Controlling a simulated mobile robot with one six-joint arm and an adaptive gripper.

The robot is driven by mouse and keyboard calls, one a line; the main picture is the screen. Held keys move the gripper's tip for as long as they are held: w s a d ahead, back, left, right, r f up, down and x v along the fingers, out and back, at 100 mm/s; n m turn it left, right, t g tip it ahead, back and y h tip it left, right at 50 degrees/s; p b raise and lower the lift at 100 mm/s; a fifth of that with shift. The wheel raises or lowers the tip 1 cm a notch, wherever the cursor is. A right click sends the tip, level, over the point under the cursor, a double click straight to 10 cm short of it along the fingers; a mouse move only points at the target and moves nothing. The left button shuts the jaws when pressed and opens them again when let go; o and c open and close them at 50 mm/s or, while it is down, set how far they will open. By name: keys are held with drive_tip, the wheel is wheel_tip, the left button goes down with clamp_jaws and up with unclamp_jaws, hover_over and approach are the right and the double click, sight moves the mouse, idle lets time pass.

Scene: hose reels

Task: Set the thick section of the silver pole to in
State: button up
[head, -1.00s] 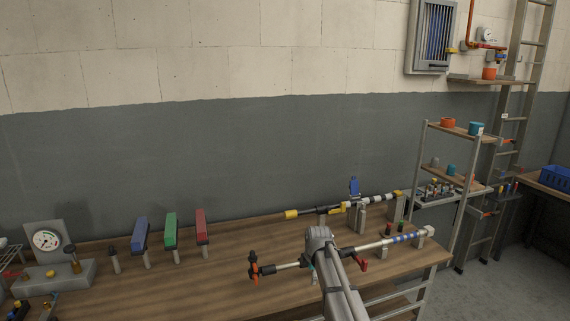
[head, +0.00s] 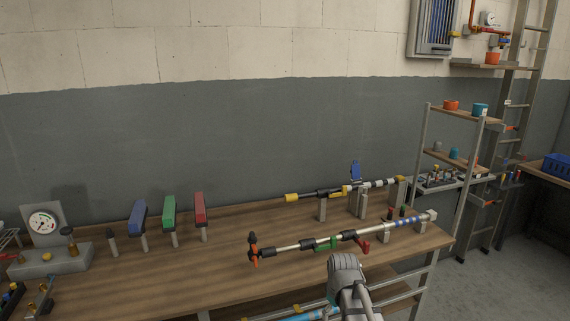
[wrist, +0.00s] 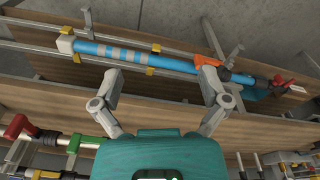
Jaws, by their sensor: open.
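A silver pole (head: 290,246) lies along the front of the bench top, with a black and orange end at left. Its right part carries blue bands and ends in a pale cap. A green lever (head: 326,243) and a red lever (head: 362,246) sit along it. In the wrist view, a green lever (wrist: 85,141) and a red lever (wrist: 20,126) show at lower left. My gripper (wrist: 160,78) is open and empty in the wrist view. A blue pole (wrist: 180,62) with an orange lever lies beyond its fingertips. In the head view my arm hides the gripper.
A black and yellow pole (head: 330,192) with banded right part stands on supports behind. Blue, green and red blocks (head: 169,212) stand on posts at left, beside a gauge (head: 43,222). The blue pole shows under the bench edge (head: 300,314). A shelf rack (head: 455,160) stands right.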

drive_tip(key=s+d+f+m+g+b, duration=0.1)
drive_tip(key=s+d+f+m+b, duration=0.1)
drive_tip(key=s+m, duration=0.5)
drive_tip(key=s+f, duration=0.1)
drive_tip(key=s, duration=0.1)
drive_tip(key=shift+s+f, duration=0.15)
drive_tip(key=shift+s, duration=0.25)
drive_tip(key=shift+d, duration=0.1)
idle(1.7)
